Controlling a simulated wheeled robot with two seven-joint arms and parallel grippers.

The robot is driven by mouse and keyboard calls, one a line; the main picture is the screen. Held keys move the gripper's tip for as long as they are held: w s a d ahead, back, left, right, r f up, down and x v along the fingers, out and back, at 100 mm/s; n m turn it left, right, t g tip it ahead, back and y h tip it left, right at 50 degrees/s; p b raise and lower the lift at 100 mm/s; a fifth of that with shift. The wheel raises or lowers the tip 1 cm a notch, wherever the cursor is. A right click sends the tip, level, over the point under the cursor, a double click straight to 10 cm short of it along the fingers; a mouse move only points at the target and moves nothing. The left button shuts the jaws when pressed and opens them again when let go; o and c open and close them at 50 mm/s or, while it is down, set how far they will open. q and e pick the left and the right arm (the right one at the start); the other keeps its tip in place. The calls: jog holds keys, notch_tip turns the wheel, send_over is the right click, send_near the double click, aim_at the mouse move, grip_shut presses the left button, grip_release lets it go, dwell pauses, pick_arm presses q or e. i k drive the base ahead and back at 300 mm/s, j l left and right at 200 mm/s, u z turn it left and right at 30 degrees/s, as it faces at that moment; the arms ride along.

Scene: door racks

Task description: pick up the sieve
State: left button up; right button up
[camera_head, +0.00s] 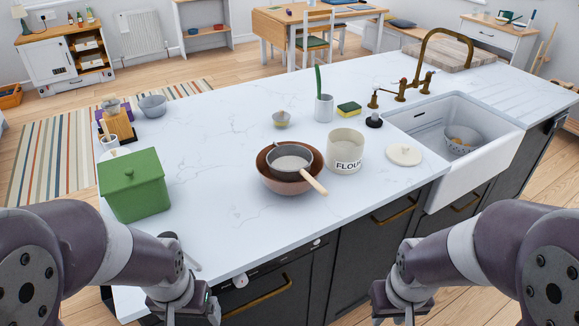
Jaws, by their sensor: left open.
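The sieve (289,158) is round with a dark rim, a pale inside and a light wooden handle (314,182) pointing to the lower right. It rests in a brown bowl (283,185) near the middle of the white counter. My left gripper (190,312) is low at the counter's front edge, left of and nearer than the bowl. It is open and apart from the sieve. My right gripper (402,312) is in front of the counter, to the lower right of the bowl. The bottom of the picture cuts off its fingers, so its opening cannot be judged.
A flour canister (345,153) stands close right of the bowl, with its pale lid (404,155) beyond. A green box (134,184) stands at the left. A sink (440,135) holds a grey colander (463,137). The counter (222,195) between box and bowl is clear.

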aim_at(287, 163)
jog(key=i+l+u, duration=0.2)
jog(key=i+l, duration=0.15)
jog(key=i+l+u, duration=0.2)
jog(key=l, duration=0.4)
jog(key=i, duration=0.1)
